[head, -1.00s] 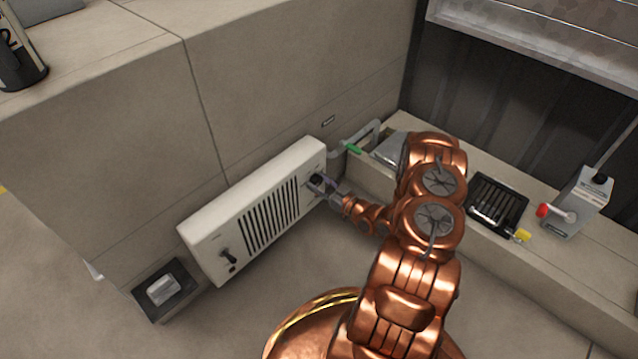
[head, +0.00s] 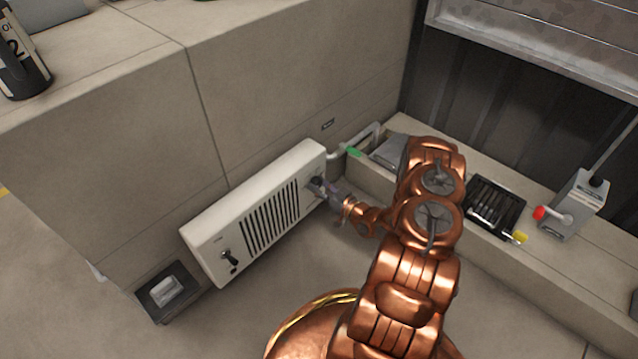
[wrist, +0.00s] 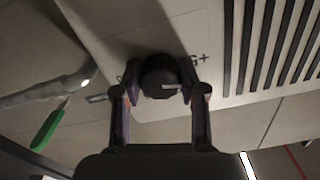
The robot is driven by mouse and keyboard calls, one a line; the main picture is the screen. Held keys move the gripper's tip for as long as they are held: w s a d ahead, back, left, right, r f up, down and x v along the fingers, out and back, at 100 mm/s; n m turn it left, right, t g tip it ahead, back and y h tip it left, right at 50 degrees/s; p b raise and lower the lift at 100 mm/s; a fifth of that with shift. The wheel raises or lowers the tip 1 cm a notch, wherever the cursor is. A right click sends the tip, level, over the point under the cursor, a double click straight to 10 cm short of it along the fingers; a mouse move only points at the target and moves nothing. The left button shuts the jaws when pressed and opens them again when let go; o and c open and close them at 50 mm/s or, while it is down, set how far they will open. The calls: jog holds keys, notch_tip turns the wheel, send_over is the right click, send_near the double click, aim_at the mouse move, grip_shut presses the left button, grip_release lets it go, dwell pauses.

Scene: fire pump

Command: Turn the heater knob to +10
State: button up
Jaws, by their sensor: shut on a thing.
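The white heater (head: 262,215) is fixed low on the beige wall, with a dark slotted grille in its middle. Its black round knob (wrist: 160,78) is at the heater's right end in the head view, with a pale pointer line on its face. Printed marks with a plus sign show beside the knob in the wrist view; the full scale is not readable. My gripper (wrist: 160,100) is shut on the knob, one finger on each side. In the head view my gripper (head: 325,188) hides most of the knob.
A black switch (head: 229,258) is on the heater's left end. A pipe with a green handle (head: 354,152) is close to the heater's right end. A dark tray (head: 495,207) and a grey box with a red knob (head: 572,208) are on the ledge at right.

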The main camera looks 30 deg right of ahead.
jog(key=m+p, duration=0.1)
jog(key=m, duration=0.3)
jog(key=shift+r+m+p, duration=0.1)
jog(key=shift+m+p, duration=0.2)
jog(key=shift+p, duration=0.1)
jog(key=m, duration=0.4)
jog(key=shift+p, duration=0.4)
jog(key=shift+m, duration=0.3)
jog(key=o, duration=1.1)
jog(key=shift+a, duration=0.1)
jog(key=shift+o, duration=0.2)
jog(key=v, duration=1.2)
jog(key=shift+r, duration=0.1)
